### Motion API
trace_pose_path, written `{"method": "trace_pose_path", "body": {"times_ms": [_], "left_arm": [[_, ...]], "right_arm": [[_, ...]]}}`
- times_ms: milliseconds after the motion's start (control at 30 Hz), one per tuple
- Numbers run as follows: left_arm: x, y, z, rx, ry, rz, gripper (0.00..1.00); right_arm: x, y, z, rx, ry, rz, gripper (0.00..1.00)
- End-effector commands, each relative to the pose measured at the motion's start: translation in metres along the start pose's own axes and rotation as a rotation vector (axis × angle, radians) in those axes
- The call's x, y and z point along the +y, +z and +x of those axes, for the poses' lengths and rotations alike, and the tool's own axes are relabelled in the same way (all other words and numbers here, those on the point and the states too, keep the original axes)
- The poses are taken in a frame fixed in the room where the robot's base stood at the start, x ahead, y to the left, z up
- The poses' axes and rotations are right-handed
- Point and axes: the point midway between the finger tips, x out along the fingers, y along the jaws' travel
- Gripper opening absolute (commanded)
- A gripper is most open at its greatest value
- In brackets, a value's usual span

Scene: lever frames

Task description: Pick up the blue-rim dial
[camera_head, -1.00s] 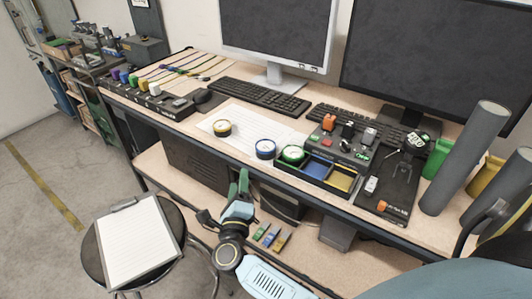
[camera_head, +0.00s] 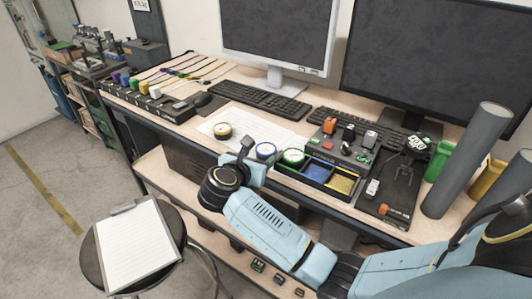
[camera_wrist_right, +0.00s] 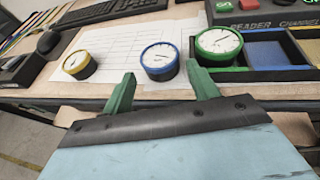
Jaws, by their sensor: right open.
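The blue-rim dial (camera_head: 265,151) stands on the table near its front edge, between a yellow-rim dial (camera_head: 222,130) and a green-rim dial (camera_head: 293,157). In the right wrist view the blue-rim dial (camera_wrist_right: 160,61) shows its white face, just beyond my right gripper (camera_wrist_right: 161,88). The two green fingers are apart, with nothing between them; the dial lies ahead of the gap. In the head view my right gripper (camera_head: 246,147) is at the table's front edge, left of the blue-rim dial, partly hidden by its own wrist. My left gripper is not in view.
A white sheet (camera_head: 240,114) lies under the dials. Keyboards (camera_head: 259,97) and monitors stand behind. A stool with a clipboard (camera_head: 133,249) is at lower left.

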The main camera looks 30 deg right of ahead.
Motion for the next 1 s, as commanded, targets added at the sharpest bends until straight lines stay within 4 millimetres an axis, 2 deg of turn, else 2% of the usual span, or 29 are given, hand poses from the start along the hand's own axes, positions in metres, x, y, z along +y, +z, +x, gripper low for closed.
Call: {"method": "trace_pose_path", "body": {"times_ms": [133,400,700,767,933,1000], "left_arm": [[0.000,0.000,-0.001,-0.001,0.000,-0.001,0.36],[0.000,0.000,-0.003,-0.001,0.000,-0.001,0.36],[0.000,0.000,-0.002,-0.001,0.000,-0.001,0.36],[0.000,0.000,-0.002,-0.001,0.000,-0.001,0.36],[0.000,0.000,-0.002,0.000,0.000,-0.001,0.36],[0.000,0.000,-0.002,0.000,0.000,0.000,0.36]], "right_arm": [[0.000,0.003,0.011,-0.003,-0.001,-0.003,0.59],[0.001,0.005,0.048,-0.002,-0.001,-0.004,0.59],[0.001,0.005,0.054,0.001,0.001,-0.001,0.59],[0.001,0.005,0.054,0.001,0.001,-0.001,0.54],[0.001,0.004,0.054,0.000,0.001,-0.001,0.32],[0.001,0.005,0.054,0.000,0.001,-0.001,0.29]]}}
